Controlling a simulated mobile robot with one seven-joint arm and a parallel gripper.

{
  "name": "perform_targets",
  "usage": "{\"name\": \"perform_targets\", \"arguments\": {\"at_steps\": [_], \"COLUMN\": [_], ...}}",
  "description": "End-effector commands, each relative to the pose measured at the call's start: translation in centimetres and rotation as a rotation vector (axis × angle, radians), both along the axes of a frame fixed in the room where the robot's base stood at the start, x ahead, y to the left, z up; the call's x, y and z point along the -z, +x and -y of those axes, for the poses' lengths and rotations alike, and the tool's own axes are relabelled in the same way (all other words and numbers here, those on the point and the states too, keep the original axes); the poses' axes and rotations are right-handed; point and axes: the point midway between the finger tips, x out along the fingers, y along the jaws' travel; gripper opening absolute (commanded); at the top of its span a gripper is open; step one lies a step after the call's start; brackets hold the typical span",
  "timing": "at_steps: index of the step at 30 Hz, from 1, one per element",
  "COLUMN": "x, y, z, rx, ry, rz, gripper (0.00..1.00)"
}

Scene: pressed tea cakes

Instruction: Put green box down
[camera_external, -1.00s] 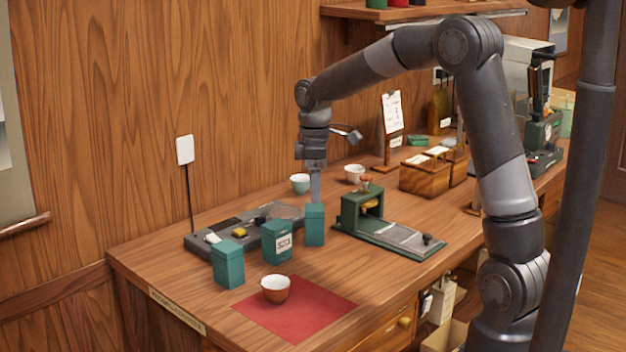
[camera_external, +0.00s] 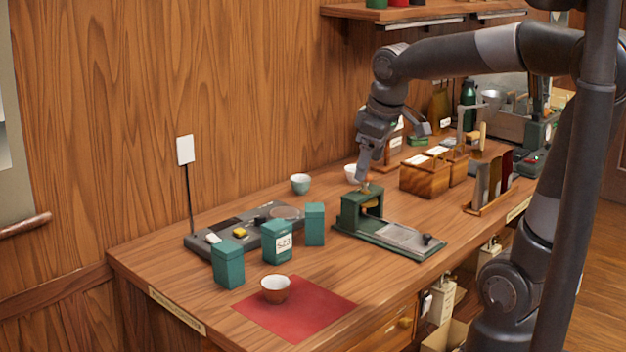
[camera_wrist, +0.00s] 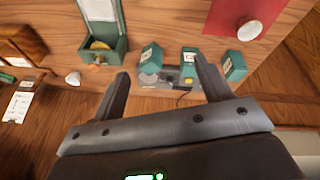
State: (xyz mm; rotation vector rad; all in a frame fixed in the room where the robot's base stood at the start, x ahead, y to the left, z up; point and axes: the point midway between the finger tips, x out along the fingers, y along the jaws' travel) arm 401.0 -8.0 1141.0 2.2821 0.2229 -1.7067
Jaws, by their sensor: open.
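Several teal-green boxes stand upright on the table: a left one (camera_external: 228,264), a middle one with a white label (camera_external: 277,242) and a right one (camera_external: 314,225). The boxes also show in the wrist view, including a labelled one (camera_wrist: 189,61). Which one the task means I cannot tell. My gripper (camera_external: 361,178) is over the green press (camera_external: 364,208), to the right of and apart from the boxes. In the wrist view its two fingers (camera_wrist: 165,80) are spread with nothing between them.
A red mat (camera_external: 262,322) with a brown cup (camera_external: 276,289) lies in front. A grey scale-like device (camera_external: 205,243) is behind the boxes. Cups (camera_external: 300,184), wooden boxes (camera_external: 425,180) and a rack (camera_external: 490,200) stand further back and right.

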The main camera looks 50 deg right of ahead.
Motion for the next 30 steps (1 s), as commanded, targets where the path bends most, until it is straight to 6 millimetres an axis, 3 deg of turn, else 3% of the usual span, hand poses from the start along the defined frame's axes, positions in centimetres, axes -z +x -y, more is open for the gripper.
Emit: {"name": "perform_targets", "arguments": {"at_steps": [1, 6, 12, 18, 30], "x": [-0.1, 0.4, 1.5, 2.1, 2.0], "y": [-1.7, -6.4, -10.0, -11.1, -11.1], "z": [-0.2, -0.5, -0.7, -0.8, -0.8], "rx": [0.031, 0.148, 0.245, 0.28, 0.28], "ry": [0.012, 0.072, 0.138, 0.165, 0.164], "rz": [0.029, 0.115, 0.183, 0.204, 0.203], "gripper": [0.71, 0.71, 0.71, 0.71, 0.71]}}
